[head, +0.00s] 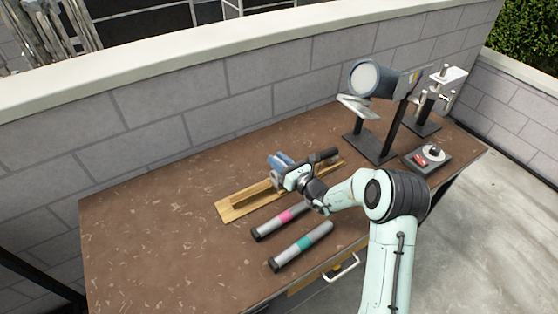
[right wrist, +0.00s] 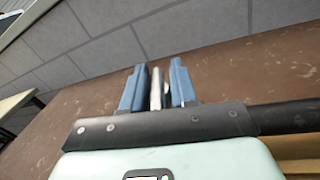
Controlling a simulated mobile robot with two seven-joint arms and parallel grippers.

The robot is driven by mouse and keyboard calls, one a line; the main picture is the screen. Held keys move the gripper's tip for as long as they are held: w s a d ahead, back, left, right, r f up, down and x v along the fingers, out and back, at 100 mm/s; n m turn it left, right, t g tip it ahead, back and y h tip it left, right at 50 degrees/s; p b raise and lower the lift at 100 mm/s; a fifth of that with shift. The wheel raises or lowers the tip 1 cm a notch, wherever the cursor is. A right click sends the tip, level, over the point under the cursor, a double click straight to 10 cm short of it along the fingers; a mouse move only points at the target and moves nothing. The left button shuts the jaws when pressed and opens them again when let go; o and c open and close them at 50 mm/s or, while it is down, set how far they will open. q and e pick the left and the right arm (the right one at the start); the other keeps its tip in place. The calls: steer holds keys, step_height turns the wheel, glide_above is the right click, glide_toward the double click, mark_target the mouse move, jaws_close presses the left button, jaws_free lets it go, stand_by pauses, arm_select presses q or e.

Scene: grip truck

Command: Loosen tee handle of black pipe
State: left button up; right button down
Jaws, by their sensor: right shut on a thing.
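My right gripper (head: 278,163) reaches over the wooden board on the table, its blue fingers pointing away from me. In the right wrist view the fingers (right wrist: 157,85) are closed around a thin light metal bar, which appears to be the tee handle (right wrist: 157,90). The black pipe (head: 326,155) shows to the right of the gripper above the board; the gripper hides the rest. A dark rod, likely the same pipe, shows at the right in the wrist view (right wrist: 290,115). My left gripper is out of view.
The wooden board (head: 228,211) lies on the brown table (head: 150,240). Grey tubes with a pink band (head: 284,217) and a teal band (head: 304,243) lie in front. A lamp (head: 372,80) on a stand and a small device (head: 427,157) are at right. The table's left is clear.

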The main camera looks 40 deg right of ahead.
steer(key=n+y, duration=0.2)
steer(key=y, duration=0.2)
steer(key=shift+n+g+p, duration=0.3)
steer(key=shift+g+p, duration=0.05)
steer(key=shift+g, duration=0.05)
steer(key=n+y, duration=0.1)
steer(key=y, duration=0.1)
steer(key=n+g+y+p, duration=0.1)
steer(key=shift+a+r+n+g+y, duration=0.1)
steer(key=shift+a+n+g+y, duration=0.05)
steer(key=shift+n+g+y, duration=0.2)
steer(key=n+g+y+p, duration=0.1)
steer(key=n+g+y, duration=0.1)
steer(key=y, duration=0.1)
steer(key=shift+a+p, duration=0.1)
steer(key=shift+p, duration=0.3)
arm_select(q)
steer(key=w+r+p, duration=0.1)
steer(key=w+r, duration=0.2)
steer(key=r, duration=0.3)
steer(key=shift+p, duration=0.35)
arm_select(e)
steer(key=shift+a+n+g+y, duration=0.15)
steer(key=shift+n+g+y, duration=1)
steer(key=shift+g+y, duration=0.15)
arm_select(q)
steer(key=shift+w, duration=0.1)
arm_select(e)
steer(key=shift+s, duration=0.1)
